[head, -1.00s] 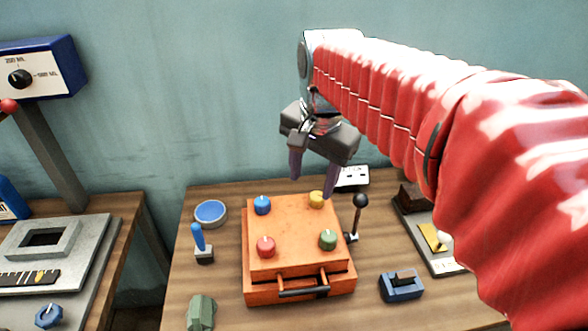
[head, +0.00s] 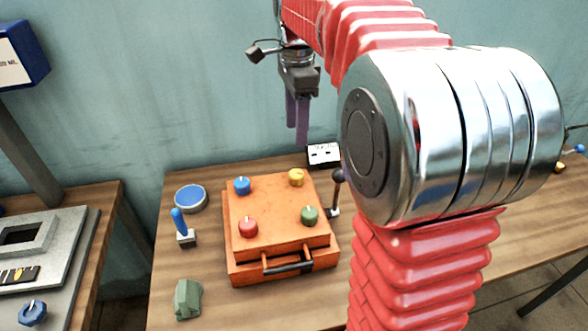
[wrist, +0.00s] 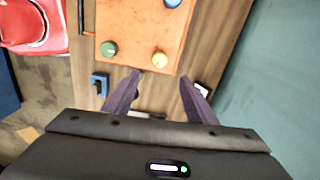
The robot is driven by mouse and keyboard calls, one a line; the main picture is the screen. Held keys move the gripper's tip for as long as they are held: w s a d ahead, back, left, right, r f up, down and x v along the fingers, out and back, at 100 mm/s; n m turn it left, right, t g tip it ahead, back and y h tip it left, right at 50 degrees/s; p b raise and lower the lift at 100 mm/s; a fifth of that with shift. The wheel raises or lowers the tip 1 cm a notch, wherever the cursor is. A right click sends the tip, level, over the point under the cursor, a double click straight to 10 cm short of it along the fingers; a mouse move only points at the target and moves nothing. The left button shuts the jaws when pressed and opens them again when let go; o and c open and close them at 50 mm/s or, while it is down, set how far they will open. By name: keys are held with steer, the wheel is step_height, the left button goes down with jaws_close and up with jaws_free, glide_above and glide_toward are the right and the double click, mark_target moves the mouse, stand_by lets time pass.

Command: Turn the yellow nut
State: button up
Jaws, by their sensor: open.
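The yellow nut (head: 296,177) sits upright on the back right corner of an orange box (head: 283,245). My gripper (head: 297,134) hangs above and behind it, fingers pointing down, apart from the nut. In the wrist view the yellow nut (wrist: 160,59) shows just beyond the gap between my open fingers (wrist: 160,77). Nothing is between the fingers. A blue nut (head: 242,186), a red nut (head: 248,227) and a green nut (head: 309,215) stand on the same box top.
A black-knobbed lever (head: 336,178) stands close to the box's right side. A white socket block (head: 323,155) lies behind it. A blue lever (head: 180,225), a blue round dish (head: 191,198) and a green block (head: 188,298) stand left on the table. The wall is behind.

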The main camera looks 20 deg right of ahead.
mark_target(296, 173)
step_height(296, 173, down, 14)
steer(key=shift+r, duration=0.1)
stand_by(0.8)
steer(key=shift+c, duration=0.6)
steer(key=shift+a, duration=0.1)
steer(key=c, duration=0.9)
